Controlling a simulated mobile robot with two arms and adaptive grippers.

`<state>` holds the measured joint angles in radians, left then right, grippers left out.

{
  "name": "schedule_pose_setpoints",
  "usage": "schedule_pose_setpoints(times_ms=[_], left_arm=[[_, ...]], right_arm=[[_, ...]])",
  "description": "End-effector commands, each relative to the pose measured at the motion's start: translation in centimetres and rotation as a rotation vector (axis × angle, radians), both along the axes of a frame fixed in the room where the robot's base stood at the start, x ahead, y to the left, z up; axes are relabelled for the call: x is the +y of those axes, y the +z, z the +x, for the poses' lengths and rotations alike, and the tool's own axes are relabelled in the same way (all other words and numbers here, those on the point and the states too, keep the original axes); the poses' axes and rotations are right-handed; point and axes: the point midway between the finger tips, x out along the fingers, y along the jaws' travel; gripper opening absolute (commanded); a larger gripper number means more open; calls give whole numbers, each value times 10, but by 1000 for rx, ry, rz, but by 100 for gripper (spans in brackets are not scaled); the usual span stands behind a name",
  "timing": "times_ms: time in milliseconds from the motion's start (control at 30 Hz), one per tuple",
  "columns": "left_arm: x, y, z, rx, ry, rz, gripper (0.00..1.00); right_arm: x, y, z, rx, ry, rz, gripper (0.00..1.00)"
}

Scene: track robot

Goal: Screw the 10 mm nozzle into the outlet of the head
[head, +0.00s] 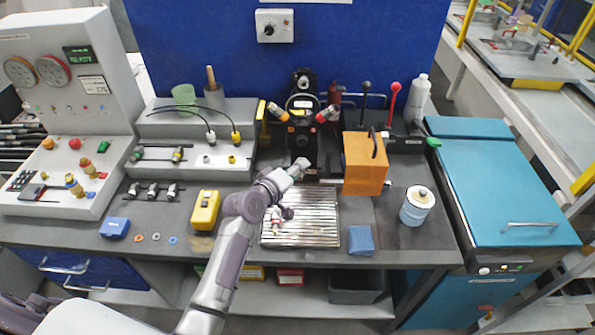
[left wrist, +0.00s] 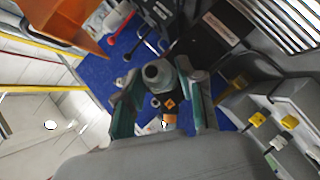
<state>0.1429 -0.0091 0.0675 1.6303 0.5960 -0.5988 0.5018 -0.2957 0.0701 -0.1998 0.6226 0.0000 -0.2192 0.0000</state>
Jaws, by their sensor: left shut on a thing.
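My left gripper (head: 297,170) reaches in front of the black head unit (head: 302,138) at the back middle of the bench. In the left wrist view its two fingers (left wrist: 162,97) are shut on a grey, round metal nozzle (left wrist: 158,72). The nozzle's round end points away from the palm. The head unit also shows dark in the left wrist view (left wrist: 160,12), beyond the nozzle. The gripper hides the outlet area in the head view, so I cannot tell whether nozzle and outlet touch. My right gripper is not in view.
A slatted metal grate (head: 318,222) lies below the gripper. An orange box (head: 364,165) stands close on the right. Several small metal fittings (head: 153,191) are at the left.

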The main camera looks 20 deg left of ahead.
Motion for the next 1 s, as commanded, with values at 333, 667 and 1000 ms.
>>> schedule_pose_setpoints(times_ms=[333,667,1000], left_arm=[[4,-1,12,-2,0,2,2],[12,-2,42,0,0,1,2],[16,0,56,0,0,1,2]], right_arm=[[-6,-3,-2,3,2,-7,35],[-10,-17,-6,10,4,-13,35],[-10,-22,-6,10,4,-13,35]])
